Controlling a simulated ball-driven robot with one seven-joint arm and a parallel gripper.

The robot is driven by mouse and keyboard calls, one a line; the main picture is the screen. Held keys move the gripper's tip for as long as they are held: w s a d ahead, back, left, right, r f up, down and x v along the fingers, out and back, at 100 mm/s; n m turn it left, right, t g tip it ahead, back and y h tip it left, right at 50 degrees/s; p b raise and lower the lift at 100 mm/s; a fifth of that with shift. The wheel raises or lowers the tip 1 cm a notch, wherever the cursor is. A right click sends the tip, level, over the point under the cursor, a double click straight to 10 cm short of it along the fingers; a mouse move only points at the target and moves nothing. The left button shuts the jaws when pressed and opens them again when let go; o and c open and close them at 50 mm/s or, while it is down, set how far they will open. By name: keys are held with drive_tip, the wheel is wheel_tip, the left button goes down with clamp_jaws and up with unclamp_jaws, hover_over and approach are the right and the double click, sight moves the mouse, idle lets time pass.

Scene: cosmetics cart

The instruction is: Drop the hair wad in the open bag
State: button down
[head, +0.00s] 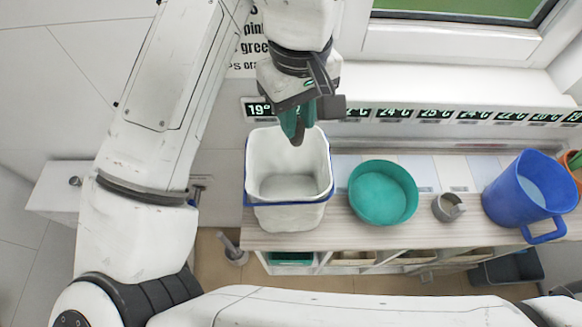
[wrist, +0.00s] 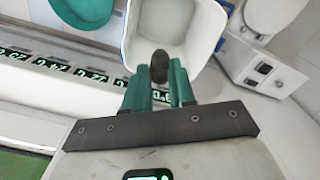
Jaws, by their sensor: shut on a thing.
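My gripper (head: 300,122) has green fingers, which also show in the wrist view (wrist: 160,85). It is shut on a small dark brown hair wad (wrist: 160,62) at the fingertips. In the head view the wad is mostly hidden by the fingers. The open bag (head: 288,215) is a white, square-mouthed container with a blue edge, standing on the shelf top. My gripper is over the far part of its mouth. In the wrist view the wad shows against the near side of the bag's opening (wrist: 175,25). The bag looks empty inside.
A round teal bowl (head: 383,193) stands right of the bag. Beyond it are a small grey ring-shaped holder (head: 447,207) and a blue mug (head: 528,195). A row of lit temperature displays (head: 435,114) runs along the wall ledge behind.

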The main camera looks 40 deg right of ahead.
sight(297, 139)
drive_tip(key=shift+f+b, duration=1.55)
drive_tip(key=shift+f, duration=1.4)
drive_tip(key=c, duration=0.9)
unclamp_jaws()
drive_tip(key=shift+o, duration=0.2)
drive_tip(key=shift+r, duration=0.15)
wheel_tip(297, 139, up, 11)
drive_tip(key=shift+f, duration=0.2)
